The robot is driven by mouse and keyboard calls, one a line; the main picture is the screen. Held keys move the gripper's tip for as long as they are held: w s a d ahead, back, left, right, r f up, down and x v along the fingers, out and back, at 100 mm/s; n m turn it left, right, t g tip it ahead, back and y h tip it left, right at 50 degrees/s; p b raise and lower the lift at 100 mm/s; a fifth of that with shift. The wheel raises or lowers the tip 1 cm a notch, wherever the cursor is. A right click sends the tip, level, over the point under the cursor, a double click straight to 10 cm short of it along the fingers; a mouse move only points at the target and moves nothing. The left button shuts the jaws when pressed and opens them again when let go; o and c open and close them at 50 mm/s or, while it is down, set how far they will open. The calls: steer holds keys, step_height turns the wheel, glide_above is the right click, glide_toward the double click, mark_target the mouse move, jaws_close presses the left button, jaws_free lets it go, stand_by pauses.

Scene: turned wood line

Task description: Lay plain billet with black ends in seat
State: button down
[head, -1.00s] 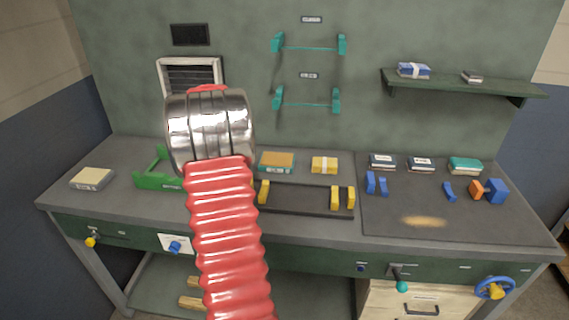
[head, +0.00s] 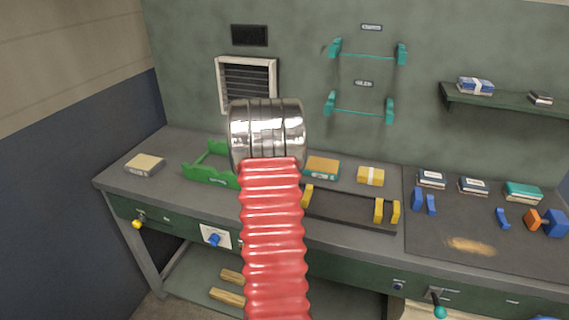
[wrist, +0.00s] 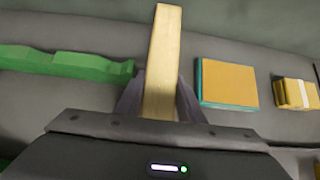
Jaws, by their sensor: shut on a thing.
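My gripper (wrist: 160,98) is shut on a pale wooden billet (wrist: 162,55) in the wrist view. The billet stands long and narrow between the dark fingers and reaches up the picture; no black shows on its visible part, and its lower end is hidden. In the head view my arm hides the gripper and the billet. Several possible seats show: a green cradle (head: 208,174), a black tray with yellow rests (head: 345,212), and teal wall brackets (head: 362,110). Which one is the seat I cannot tell. In the wrist view the green cradle (wrist: 65,64) lies left of the billet.
Right of my arm are an orange-topped teal book (head: 322,167) and a yellow bundle (head: 370,176). Blue rests (head: 424,203) and an orange-and-blue clamp (head: 545,222) stand farther right. Two wood pieces (head: 230,285) lie on the lower shelf.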

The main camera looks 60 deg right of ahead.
steer(key=shift+f, duration=1.75)
steer(key=shift+f, duration=0.1)
steer(key=c, duration=1.5)
jaws_free()
steer(key=shift+f, duration=0.1)
steer(key=shift+o, duration=0.2)
steer(key=v, duration=1.2)
